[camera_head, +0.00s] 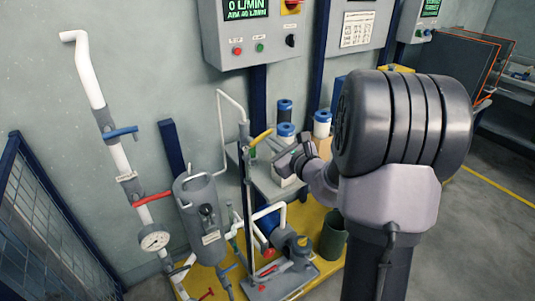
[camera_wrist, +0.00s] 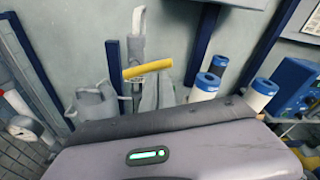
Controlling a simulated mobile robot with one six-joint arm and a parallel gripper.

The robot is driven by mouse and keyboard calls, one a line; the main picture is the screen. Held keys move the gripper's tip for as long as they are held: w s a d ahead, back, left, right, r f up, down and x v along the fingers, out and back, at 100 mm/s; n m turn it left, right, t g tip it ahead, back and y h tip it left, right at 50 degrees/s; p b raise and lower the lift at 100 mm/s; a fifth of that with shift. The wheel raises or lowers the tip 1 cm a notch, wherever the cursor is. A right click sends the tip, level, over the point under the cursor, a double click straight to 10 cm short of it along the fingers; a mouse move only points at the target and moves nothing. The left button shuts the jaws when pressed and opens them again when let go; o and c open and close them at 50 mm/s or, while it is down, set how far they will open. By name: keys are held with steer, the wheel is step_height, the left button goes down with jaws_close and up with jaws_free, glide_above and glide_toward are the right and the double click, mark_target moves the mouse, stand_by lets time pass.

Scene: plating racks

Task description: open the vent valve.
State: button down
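A yellow lever handle (camera_head: 260,138) sits on a grey valve at the top of a thin upright pipe. It slants up to the right; I cannot read a label naming it the vent valve. In the wrist view the same yellow handle (camera_wrist: 147,69) lies just beyond my gripper's housing. My gripper (camera_head: 281,153) is just right of the handle in the head view, with a small gap in the picture. Contact in depth is unclear. Its fingers are small there and hidden in the wrist view, so open or shut does not show.
A white pipe at left carries a blue handle (camera_head: 121,132), a red handle (camera_head: 151,198) and a gauge (camera_head: 155,240). A grey tank (camera_head: 200,215) stands beside it. Blue-capped white cylinders (camera_head: 322,124) stand behind my gripper. A panel (camera_head: 245,35) reads 0 L/MIN.

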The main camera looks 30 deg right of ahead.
steer(key=a+r, duration=0.1)
steer(key=r, duration=0.1)
steer(key=a+r, duration=0.1)
steer(key=shift+a+r, duration=0.15)
steer(key=shift+r, duration=0.2)
stand_by(0.5)
steer(key=shift+a+r, duration=0.1)
steer(key=shift+a, duration=0.15)
stand_by(0.7)
steer(key=shift+s+d, duration=0.1)
steer(key=shift+d, duration=0.25)
steer(key=s+d, duration=0.2)
steer(key=d, duration=0.1)
steer(key=shift+d, duration=0.1)
steer(key=p, duration=0.1)
glide_toward(268, 134)
steer(key=shift+s+r, duration=0.15)
steer(key=shift+s, duration=0.95)
steer(key=shift+s+r, duration=0.1)
steer(key=shift+s, duration=1)
